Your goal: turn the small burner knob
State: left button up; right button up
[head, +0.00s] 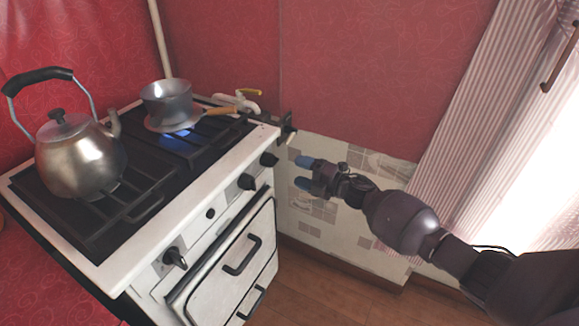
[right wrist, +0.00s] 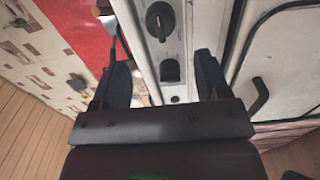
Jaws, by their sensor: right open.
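The white stove (head: 140,262) shows a row of dark knobs along its front panel in the head view. They include a far-right knob (head: 269,159), a knob beside it (head: 246,181), a smaller round one (head: 210,213) and a near-left one (head: 174,257). I cannot tell which is the small burner knob. My right gripper (head: 302,172) is open and empty, right of the stove's far front corner, apart from the knobs. In the right wrist view, a round knob (right wrist: 160,20) shows ahead between the open fingers. My left gripper is not in view.
A steel kettle (head: 80,160) stands on the left grates. A small pot (head: 167,101) with a wooden handle sits at the back, near a blue flame (head: 178,131). An oven door handle (head: 242,255) sticks out below the knobs. The tiled wall (head: 335,225) is close behind my gripper.

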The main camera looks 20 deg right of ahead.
jog(key=shift+v, duration=1.05)
dwell(0.4)
jog(key=shift+w, duration=0.1)
dwell(0.6)
